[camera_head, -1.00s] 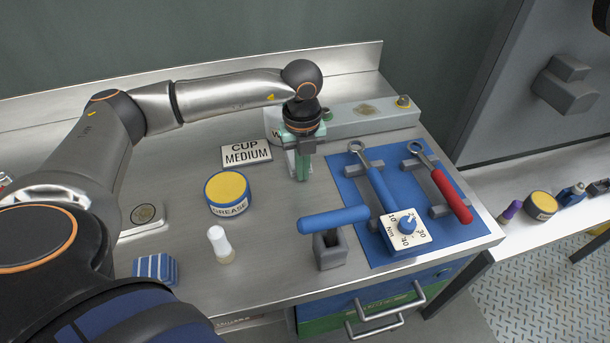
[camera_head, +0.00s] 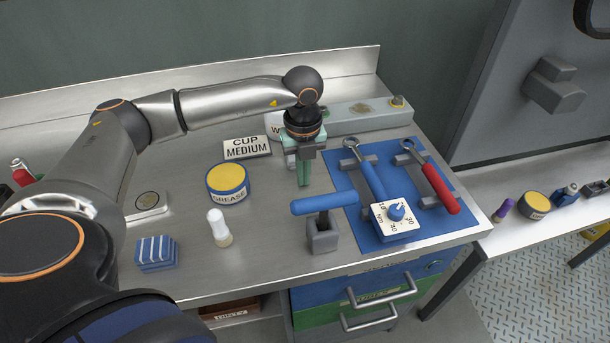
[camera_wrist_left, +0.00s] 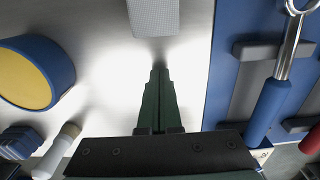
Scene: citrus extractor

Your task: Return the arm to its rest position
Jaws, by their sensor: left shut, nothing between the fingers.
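My left gripper (camera_head: 304,180) points down above the steel workbench, its green fingers shut and empty. It is between the yellow-topped grease tin (camera_head: 227,183) and the blue mat (camera_head: 352,192). In the left wrist view the closed fingers (camera_wrist_left: 160,80) point at a light grey block (camera_wrist_left: 153,50), with bare steel around them. My left arm (camera_head: 230,103) reaches across the back of the bench from the left. My right gripper is not in view.
On the mat lie a blue-handled wrench (camera_head: 372,180), a red-handled wrench (camera_head: 440,188) and a white dial box (camera_head: 396,222). A blue-handled tool (camera_head: 324,203) stands in a grey holder. A white-topped bottle (camera_head: 218,226), a striped blue block (camera_head: 155,252) and a "CUP MEDIUM" sign (camera_head: 247,148) stand nearby.

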